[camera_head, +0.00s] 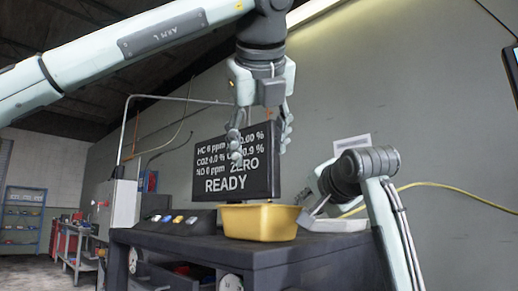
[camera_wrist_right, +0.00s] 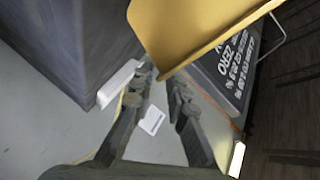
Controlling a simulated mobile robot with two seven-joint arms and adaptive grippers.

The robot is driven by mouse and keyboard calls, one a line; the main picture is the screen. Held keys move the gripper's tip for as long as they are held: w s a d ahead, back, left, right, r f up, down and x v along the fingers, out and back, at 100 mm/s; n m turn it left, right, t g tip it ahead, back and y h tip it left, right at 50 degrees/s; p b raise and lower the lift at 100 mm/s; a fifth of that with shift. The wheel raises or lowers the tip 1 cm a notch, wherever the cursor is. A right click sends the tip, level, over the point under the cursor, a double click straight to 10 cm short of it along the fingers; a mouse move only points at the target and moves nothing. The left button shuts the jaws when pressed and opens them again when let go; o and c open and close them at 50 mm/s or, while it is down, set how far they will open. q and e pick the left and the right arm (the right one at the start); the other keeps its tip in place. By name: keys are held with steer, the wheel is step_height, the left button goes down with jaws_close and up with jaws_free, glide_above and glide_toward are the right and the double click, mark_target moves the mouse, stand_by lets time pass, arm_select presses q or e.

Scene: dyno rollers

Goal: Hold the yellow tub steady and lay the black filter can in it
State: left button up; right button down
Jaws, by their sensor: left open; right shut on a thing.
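The yellow tub (camera_head: 259,222) stands upright on the dark bench top in the head view, and it also fills the top of the right wrist view (camera_wrist_right: 190,30). My right gripper (camera_head: 304,214) comes in from the right and is shut on the tub's right rim; its fingers (camera_wrist_right: 157,84) also show in the right wrist view. My left gripper (camera_head: 260,146) hangs above the tub, pointing down, with its fingers apart and nothing between them. The black filter can is not visible in either view. The inside of the tub is hidden from the head camera.
A black monitor (camera_head: 238,172) reading "READY" stands behind the tub, partly covered by my left fingers. A black unit with coloured parts (camera_head: 178,223) sits left of the tub on the bench (camera_head: 290,246). A pale flat object (camera_head: 343,225) lies at right.

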steer(key=shift+f, duration=0.25)
steer(key=c, duration=1.7)
jaws_free()
steer(key=shift+o, duration=1.4)
steer(key=shift+w, duration=0.15)
steer(key=shift+r, duration=0.15)
steer(key=v, duration=1.2)
